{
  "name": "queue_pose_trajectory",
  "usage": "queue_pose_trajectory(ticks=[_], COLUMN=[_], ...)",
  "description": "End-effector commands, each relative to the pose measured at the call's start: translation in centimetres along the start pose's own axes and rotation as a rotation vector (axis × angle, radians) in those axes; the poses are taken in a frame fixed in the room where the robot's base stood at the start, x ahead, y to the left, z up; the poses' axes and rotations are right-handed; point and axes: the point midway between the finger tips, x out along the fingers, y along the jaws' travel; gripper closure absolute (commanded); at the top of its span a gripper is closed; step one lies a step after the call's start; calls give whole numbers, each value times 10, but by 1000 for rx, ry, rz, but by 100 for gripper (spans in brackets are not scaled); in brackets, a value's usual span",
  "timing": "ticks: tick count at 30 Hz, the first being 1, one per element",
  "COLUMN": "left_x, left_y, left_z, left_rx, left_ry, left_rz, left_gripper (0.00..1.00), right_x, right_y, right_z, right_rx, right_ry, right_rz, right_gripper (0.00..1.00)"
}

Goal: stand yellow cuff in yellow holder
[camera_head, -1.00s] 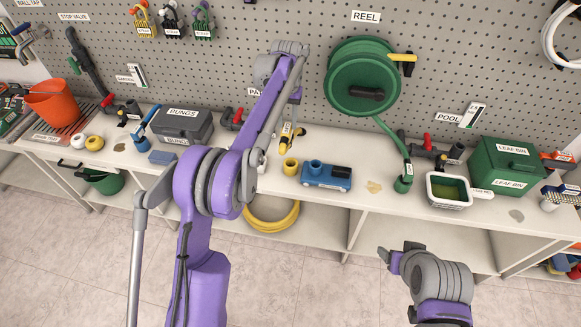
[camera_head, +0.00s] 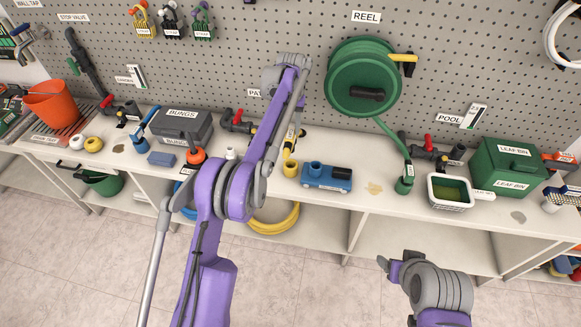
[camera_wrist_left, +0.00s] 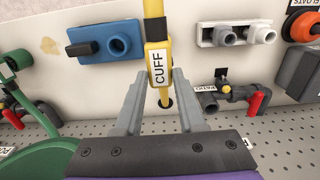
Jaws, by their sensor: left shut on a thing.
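The yellow cuff (camera_wrist_left: 157,65) carries a "CUFF" label and passes between the two grey fingers of my left gripper (camera_wrist_left: 158,80), which is shut on it. In the head view the cuff (camera_head: 289,147) shows partly beside my left forearm, which hides much of the gripper. The yellow holder (camera_head: 290,168) is a short round cup on the counter, left of the blue pump. The cuff's lower end is close above it. I cannot tell whether they touch. My right gripper (camera_head: 388,264) is low in front of the counter, away from the objects, its fingers unclear.
The blue pump (camera_head: 327,177) stands close right of the holder. Pipe valves (camera_head: 237,122) and a green hose reel (camera_head: 364,78) are behind, by the pegboard. A white tub (camera_head: 450,191) is further right.

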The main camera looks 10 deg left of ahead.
Motion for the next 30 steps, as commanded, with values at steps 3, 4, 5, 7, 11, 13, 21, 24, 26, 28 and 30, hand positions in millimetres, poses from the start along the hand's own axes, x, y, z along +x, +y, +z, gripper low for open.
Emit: queue_pose_trajectory(ticks=[3,4,5,7,11,13,21,24,26,28,30], left_x=[2,3,4,8,18,26,52,56,57,57,57], left_y=[0,0,0,0,0,0,0,0,0,0,0], left_z=[0,0,0,1,1,1,1,1,1,1,0], left_rx=[0,0,0,0,0,0,1,1,1,1,1], left_ry=[-1,-1,-1,-1,-2,-2,-3,-2,-2,-1,-1], left_rz=[0,0,0,0,0,0,0,0,0,0,0], left_gripper=[100,100,100,100,100,100,100,100,100,100,100], right_x=[0,1,1,2,4,6,11,12,12,12,12], right_y=[0,0,0,0,0,0,0,0,0,0,0], right_z=[1,1,2,3,7,10,18,20,20,20,19], right_rx=[0,0,0,0,0,0,0,0,0,0,0], right_ry=[-1,-1,-2,-4,-8,-11,-20,-21,-21,-21,-21], right_rz=[0,0,0,0,0,0,0,0,0,0,0], right_gripper=[30,30,30,30,30,30,30,30,30,30,30])
